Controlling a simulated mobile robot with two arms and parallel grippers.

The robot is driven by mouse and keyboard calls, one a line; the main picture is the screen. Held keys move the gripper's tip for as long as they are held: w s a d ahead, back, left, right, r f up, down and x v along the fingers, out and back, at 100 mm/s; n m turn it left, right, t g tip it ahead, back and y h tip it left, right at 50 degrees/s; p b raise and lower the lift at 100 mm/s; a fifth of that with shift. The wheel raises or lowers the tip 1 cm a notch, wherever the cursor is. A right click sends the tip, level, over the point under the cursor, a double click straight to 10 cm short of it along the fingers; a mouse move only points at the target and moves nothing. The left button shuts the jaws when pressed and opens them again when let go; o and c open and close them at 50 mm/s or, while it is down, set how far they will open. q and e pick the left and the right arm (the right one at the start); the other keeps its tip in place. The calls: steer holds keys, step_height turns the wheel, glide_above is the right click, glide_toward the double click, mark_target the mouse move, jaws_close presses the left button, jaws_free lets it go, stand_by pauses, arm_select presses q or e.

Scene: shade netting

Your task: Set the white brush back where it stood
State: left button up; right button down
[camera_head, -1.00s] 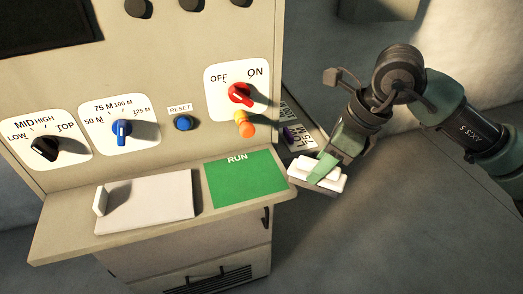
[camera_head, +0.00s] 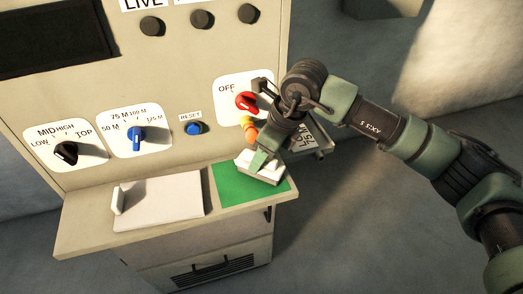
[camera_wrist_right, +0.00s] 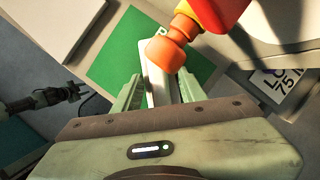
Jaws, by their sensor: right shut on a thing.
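My right gripper (camera_head: 262,160) is shut on the white brush (camera_head: 270,175) and holds it over the green RUN pad (camera_head: 228,187) on the ledge. In the right wrist view the brush (camera_wrist_right: 158,88) shows as a white strip between the fingers (camera_wrist_right: 158,95), with the green pad (camera_wrist_right: 112,52) beyond. I cannot tell whether the brush touches the pad. The gripper hides part of the pad and most of its lettering. A dark gripper, apparently my left one (camera_wrist_right: 78,92), shows small at the left of the right wrist view; its jaws are too small to judge.
The orange knob (camera_head: 249,130) below the red switch (camera_head: 246,101) is very close to my right gripper. A white plate (camera_head: 160,200) with a raised left edge lies left of the pad. Floor at right is clear.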

steer(key=shift+d, duration=0.15)
steer(key=shift+f, duration=0.1)
steer(key=c, duration=0.8)
jaws_free()
steer(key=shift+r, duration=0.25)
steer(key=shift+d+r, duration=0.1)
steer(key=shift+r, duration=0.1)
steer(key=b+v, duration=0.3)
steer(key=v, duration=0.8)
steer(key=shift+s+d+r, duration=0.1)
steer(key=shift+r, duration=0.05)
